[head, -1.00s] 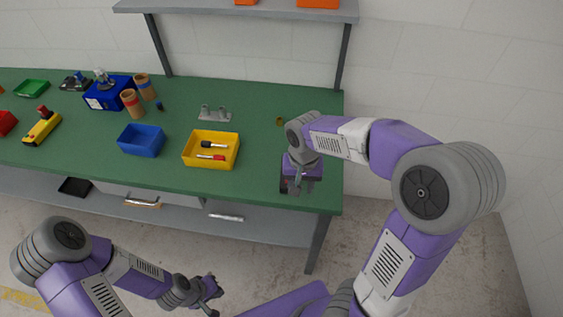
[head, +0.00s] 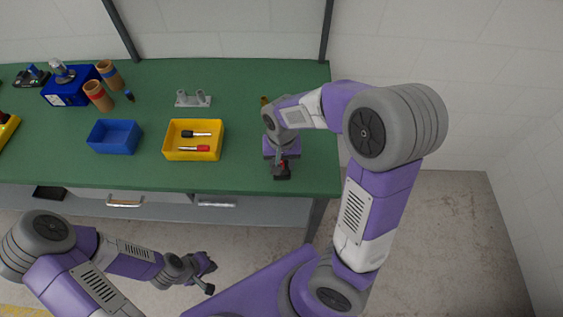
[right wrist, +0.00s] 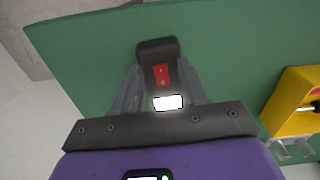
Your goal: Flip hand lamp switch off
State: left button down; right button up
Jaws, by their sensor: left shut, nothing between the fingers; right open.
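The hand lamp (head: 282,172) is a small black body near the right front edge of the green bench, partly hidden by my right gripper. In the right wrist view the lamp (right wrist: 156,49) has a red switch (right wrist: 161,75) on top and a glowing white panel (right wrist: 168,103) nearer the palm. My right gripper (right wrist: 160,85) is open, with one finger on each side of the lamp; I cannot tell whether they touch it. In the head view this gripper (head: 280,158) points down at the lamp. My left gripper (head: 208,276) is shut and empty, low in front of the bench.
On the green bench (head: 250,110) a yellow bin (head: 175,155) with two screwdrivers stands left of the lamp. A blue bin (head: 115,137) and a grey metal bracket (head: 193,98) are further off. Bare bench lies between the yellow bin and my right gripper.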

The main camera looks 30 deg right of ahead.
grip_shut()
jog(key=shift+w+d+r+g+p, duration=0.15)
jog(key=shift+g+p, duration=0.35)
jog(key=shift+p, duration=0.25)
jog(key=shift+w+g+y+p, duration=0.2)
jog(key=shift+g+y+p, duration=0.3)
jog(key=shift+g+p, duration=0.15)
grip_release()
